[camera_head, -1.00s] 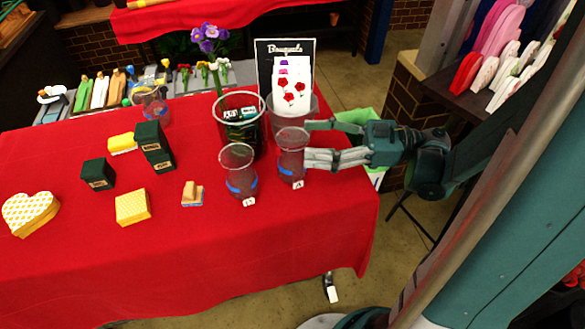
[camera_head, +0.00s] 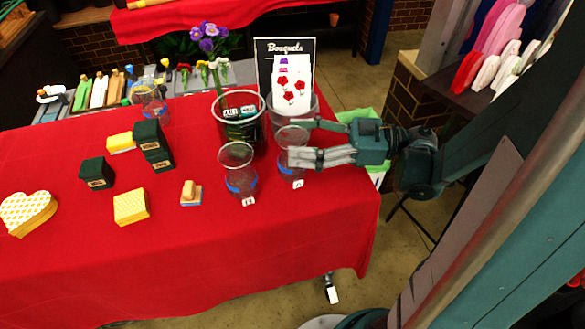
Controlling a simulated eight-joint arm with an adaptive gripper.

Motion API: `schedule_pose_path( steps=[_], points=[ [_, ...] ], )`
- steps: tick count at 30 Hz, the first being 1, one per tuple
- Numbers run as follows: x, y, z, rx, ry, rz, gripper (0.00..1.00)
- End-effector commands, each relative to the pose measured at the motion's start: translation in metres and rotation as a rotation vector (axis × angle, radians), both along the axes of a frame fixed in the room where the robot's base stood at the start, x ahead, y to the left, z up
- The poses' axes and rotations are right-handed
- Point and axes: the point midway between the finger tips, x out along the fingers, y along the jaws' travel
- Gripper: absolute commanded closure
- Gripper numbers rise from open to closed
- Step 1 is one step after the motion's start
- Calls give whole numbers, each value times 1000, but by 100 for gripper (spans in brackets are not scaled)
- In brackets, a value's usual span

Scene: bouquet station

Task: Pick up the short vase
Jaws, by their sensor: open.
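Two clear glass vases of similar height stand near the right part of the table. The right one (camera_head: 292,172) has a small white tag at its base and a bluish band low inside. The left one (camera_head: 239,172) also has a tag. I cannot tell which is the short vase. My gripper (camera_head: 292,141) is open and comes in from the right at the right glass vase. Its near finger passes in front of that vase and partly hides it. Its far finger is at the back of the rim. Contact cannot be told.
A larger vase with flowers (camera_head: 240,135) and a grey pot (camera_head: 312,110) with cards stand close behind. Another glass (camera_head: 155,110) is at the back left. Green boxes (camera_head: 97,173) and yellow boxes (camera_head: 131,207) sit left on the red table (camera_head: 270,250). The table's front is clear.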

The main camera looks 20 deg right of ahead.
Motion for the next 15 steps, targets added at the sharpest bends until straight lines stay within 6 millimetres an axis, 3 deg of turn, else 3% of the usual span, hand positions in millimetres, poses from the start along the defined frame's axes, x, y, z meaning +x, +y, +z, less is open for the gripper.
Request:
schedule_pose_path(
  steps=[6, 15],
  points=[
    [4, 14, 0, 0, 0, 1, 39],
    [5, 16, 0, 0, 0, -1, 39]
  ],
)
